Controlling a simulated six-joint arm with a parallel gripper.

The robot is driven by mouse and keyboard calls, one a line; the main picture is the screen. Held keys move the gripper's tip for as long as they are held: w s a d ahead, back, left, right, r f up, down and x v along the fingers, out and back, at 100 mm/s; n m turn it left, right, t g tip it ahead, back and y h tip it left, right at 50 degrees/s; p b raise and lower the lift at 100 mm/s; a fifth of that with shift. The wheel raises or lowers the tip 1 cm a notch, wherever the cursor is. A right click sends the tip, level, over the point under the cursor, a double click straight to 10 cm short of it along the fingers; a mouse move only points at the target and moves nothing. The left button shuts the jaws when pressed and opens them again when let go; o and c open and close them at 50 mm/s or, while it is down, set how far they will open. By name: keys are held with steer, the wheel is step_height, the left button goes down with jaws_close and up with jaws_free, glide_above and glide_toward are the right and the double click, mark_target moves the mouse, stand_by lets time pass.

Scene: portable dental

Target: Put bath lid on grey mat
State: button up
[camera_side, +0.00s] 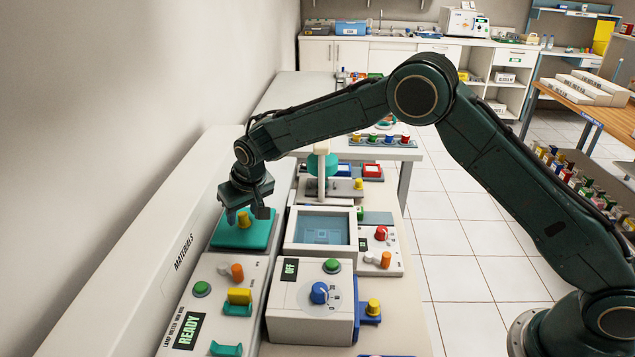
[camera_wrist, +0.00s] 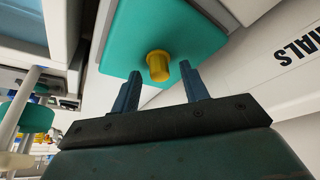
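The bath lid (camera_side: 262,238) is a flat teal plate with a yellow knob (camera_side: 244,220) on top, lying at the left beside the open bath. It also fills the upper middle of the wrist view (camera_wrist: 200,28). My gripper (camera_side: 247,214) is over the lid, pointing down. In the wrist view its fingers (camera_wrist: 159,74) are apart, with the knob showing between their tips and gaps on both sides. A flat grey-blue patch (camera_side: 378,218), probably the grey mat, lies right of the bath.
The open bath (camera_side: 322,230) is a white-rimmed box right of the lid. A meter reading READY (camera_side: 187,331) and a box with a blue dial (camera_side: 313,308) stand in front. A stand with a teal head (camera_side: 322,166) rises behind. The long MATERIALS panel (camera_side: 172,262) borders the left side.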

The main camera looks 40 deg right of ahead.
steer(key=shift+r, duration=0.15)
steer(key=v, duration=1.3)
steer(key=shift+s+r, duration=0.2)
steer(key=s+d+r, duration=0.6)
steer(key=s, duration=0.3)
steer(key=s+d+r, duration=0.6)
steer(key=s+d, duration=0.1)
steer(key=s, duration=0.1)
steer(key=s+d+f, duration=0.2)
steer(key=s, duration=0.9)
steer(key=s+d+f+t, duration=0.1)
steer(key=s+d+f, duration=0.1)
steer(key=s, duration=0.8)
steer(key=shift+s+d, duration=0.4)
steer(key=shift+d, duration=0.45)
